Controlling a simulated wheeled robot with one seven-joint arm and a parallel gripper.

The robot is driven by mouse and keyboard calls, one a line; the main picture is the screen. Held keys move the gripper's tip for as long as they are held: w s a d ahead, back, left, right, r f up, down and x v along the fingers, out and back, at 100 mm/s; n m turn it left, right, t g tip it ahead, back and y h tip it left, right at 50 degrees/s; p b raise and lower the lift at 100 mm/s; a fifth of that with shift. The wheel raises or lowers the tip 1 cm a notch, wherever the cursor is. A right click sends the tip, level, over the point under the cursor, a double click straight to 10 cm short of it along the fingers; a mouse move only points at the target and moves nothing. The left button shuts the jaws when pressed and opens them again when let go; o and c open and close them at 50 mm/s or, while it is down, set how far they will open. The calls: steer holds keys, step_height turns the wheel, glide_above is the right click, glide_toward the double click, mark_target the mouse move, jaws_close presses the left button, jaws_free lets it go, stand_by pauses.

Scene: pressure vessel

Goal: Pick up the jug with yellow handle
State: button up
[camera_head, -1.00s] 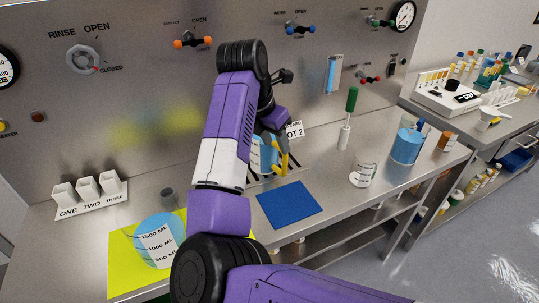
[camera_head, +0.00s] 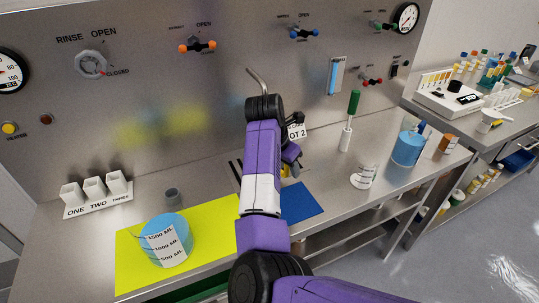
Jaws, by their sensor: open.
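The jug with the yellow handle is almost wholly hidden behind my arm. Only a small bit of its yellow handle (camera_head: 286,171) shows, near the back edge of the blue mat (camera_head: 300,202). My gripper (camera_head: 291,157) is low at the jug, by the slot 2 label. It is open, but its fingers are mostly hidden by my arm, so I cannot tell whether they touch the handle.
A large blue beaker (camera_head: 166,241) stands on the yellow mat (camera_head: 205,233) at left. A metal spout (camera_head: 259,80) sticks out above my arm.

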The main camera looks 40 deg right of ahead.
steer(key=shift+f, duration=0.15)
jaws_close()
stand_by(1.4)
